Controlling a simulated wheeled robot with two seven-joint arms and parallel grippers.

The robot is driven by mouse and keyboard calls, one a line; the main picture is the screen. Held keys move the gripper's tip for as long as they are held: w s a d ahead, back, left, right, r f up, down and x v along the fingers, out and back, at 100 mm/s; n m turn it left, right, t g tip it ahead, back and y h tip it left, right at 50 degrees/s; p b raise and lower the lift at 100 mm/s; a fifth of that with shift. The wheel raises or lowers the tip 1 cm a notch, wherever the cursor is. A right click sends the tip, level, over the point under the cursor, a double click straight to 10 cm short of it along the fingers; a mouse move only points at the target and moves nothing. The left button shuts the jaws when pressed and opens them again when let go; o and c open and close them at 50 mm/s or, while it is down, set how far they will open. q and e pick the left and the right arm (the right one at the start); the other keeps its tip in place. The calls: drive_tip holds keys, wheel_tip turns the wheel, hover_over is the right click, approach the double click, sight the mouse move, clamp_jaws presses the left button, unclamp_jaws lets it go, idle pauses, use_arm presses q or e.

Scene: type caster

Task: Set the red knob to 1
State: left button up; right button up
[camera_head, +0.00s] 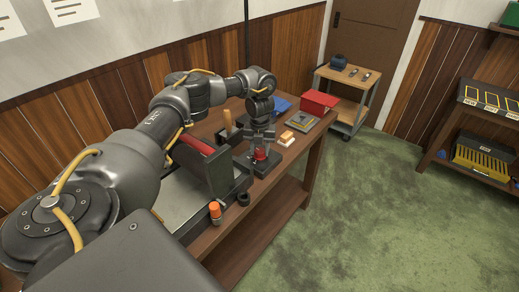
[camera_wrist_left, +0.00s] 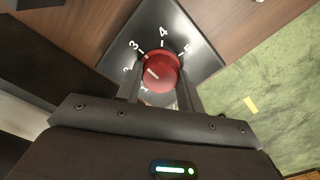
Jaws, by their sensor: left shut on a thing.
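The red knob (camera_wrist_left: 161,71) sits on a dark plate (camera_wrist_left: 175,20) with white numbers from 1 to 5 around it. In the left wrist view a short white mark shows on the knob's left part, on the side of the low numbers. I cannot tell exactly which number it points at. My left gripper (camera_wrist_left: 158,94) has one finger on each side of the knob and is shut on it. In the head view the gripper (camera_head: 262,142) points down over the knob (camera_head: 261,154), partly covering it. My right gripper is not in view.
The plate stands near the front edge of a wooden workbench (camera_head: 285,178). Nearby are a dark box with a red top (camera_head: 195,143), an orange-capped bottle (camera_head: 215,210), an orange-and-white block (camera_head: 287,137) and a red box (camera_head: 318,102). A wooden cart (camera_head: 345,82) stands beyond.

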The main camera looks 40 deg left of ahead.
use_arm(q)
drive_tip(key=shift+r, duration=0.1)
drive_tip(key=shift+n+p, duration=0.5)
drive_tip(key=shift+n, duration=0.2)
drive_tip(key=shift+n+p, duration=0.75)
drive_tip(key=shift+n, duration=0.45)
drive_tip(key=n+p, duration=0.3)
drive_tip(key=n, duration=0.3)
drive_tip(key=shift+r, duration=0.1)
drive_tip(key=n+p, duration=0.3)
drive_tip(key=n, duration=0.2)
drive_tip(key=shift+n+p, duration=0.3)
drive_tip(key=shift+n, duration=0.1)
drive_tip(key=n+p, duration=0.1)
drive_tip(key=n, duration=0.2)
drive_tip(key=shift+w+n+p, duration=0.1)
drive_tip(key=shift+n+p, duration=0.55)
drive_tip(key=shift+n, duration=0.25)
